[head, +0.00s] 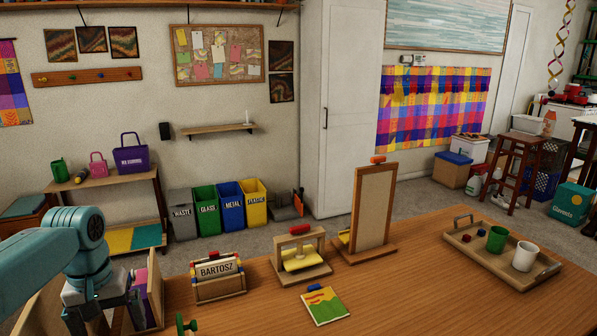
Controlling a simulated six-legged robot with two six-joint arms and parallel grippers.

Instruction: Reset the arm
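My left arm comes in teal from the left edge of the head view. Its grey gripper (106,318) points down at the bottom left, over the near-left part of the wooden table (400,300). Its two fingers look spread apart, with nothing seen between them; the lowest part is cut off by the frame edge. A wooden holder with purple items (153,285) stands just behind and to the right of this gripper, partly hidden by it. My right arm and gripper are not in view.
A green knob-like object (187,325) is right of the gripper. Further right are a BARTOSZ card box (218,284), a wooden frame stand (301,257), a booklet (325,306), an upright board (372,210) and a tray (462,240) with two cups. The front-right tabletop is clear.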

